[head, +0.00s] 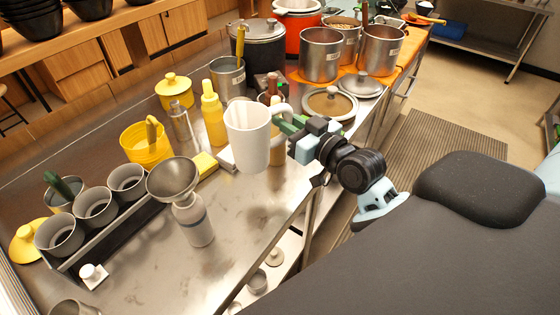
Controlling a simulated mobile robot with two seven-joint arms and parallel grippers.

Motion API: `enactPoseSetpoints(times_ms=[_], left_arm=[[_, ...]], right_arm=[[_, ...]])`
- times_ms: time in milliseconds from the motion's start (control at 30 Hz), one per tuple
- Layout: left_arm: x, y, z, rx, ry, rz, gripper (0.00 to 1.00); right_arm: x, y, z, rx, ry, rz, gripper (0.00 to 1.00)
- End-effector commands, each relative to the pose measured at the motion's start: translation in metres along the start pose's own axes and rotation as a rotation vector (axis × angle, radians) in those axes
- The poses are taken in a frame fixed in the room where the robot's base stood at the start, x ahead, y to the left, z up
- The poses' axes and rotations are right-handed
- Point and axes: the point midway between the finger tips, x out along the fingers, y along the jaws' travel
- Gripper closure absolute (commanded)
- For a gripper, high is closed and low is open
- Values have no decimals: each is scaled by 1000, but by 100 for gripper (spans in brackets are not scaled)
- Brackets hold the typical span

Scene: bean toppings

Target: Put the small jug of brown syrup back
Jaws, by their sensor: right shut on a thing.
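A white jug (248,140) with a handle is in the middle of the head view, upright or nearly so. My right gripper (287,123) reaches in from the right, shut on the jug on its handle side. The jug appears to be above the steel counter (250,215); whether its base touches anything is unclear. Its inside looks pale, and I cannot see brown syrup in it. My left gripper is not in view.
A white bottle with a metal funnel (173,178) stands front left. Grey cups in a rack (115,236) are further left. Steel pots (320,55) stand at the back right.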

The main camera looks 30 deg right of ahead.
Motion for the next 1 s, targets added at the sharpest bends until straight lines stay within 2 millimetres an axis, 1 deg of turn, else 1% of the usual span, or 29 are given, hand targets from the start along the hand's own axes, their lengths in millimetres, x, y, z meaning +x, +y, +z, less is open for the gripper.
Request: enactPoseSetpoints(times_ms=[33,100,233,367,567,633,833,900,1000], left_arm=[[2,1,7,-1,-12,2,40],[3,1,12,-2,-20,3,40],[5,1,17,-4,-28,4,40],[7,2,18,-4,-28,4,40],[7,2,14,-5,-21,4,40],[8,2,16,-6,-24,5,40],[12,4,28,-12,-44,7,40],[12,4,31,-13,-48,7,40],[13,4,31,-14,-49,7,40]], right_arm=[[0,1,18,4,-8,0,100],[0,2,33,3,-8,1,100],[0,2,54,2,-4,1,100],[0,2,64,1,0,-1,100],[0,2,65,0,3,-1,100],[0,3,72,1,0,0,100],[0,4,103,0,-4,0,100],[0,4,108,0,-1,0,100],[0,5,110,0,1,1,100]])
